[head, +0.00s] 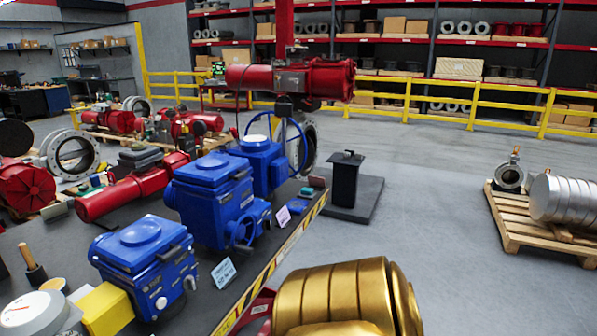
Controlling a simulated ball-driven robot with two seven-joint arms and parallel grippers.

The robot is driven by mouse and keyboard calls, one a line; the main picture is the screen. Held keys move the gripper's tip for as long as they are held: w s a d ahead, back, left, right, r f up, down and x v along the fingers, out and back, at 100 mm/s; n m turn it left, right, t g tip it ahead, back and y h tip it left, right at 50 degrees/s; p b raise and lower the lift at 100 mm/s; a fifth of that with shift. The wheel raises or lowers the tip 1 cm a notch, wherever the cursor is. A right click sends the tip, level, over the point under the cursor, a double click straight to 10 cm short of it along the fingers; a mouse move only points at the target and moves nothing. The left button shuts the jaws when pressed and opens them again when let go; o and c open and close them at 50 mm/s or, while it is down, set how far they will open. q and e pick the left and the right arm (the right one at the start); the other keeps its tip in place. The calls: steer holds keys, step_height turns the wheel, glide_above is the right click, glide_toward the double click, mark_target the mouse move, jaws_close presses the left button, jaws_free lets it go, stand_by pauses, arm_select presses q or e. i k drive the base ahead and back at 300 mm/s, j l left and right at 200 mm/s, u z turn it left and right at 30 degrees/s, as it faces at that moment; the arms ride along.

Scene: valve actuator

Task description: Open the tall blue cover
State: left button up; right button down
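Several blue actuator units stand in a row on the dark bench. The tops of all three look closed. I cannot tell for certain which one bears the tall blue cover. Neither gripper shows.
The dark bench (45,237) has a yellow-black striped edge on its right. White label cards (223,273), a yellow block (105,309) and red actuators (135,190) crowd it. A black post stand (346,182) is beyond. Open floor lies right, before a pallet (508,229).

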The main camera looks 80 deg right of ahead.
mark_target(211, 173)
steer(key=z, duration=2.15)
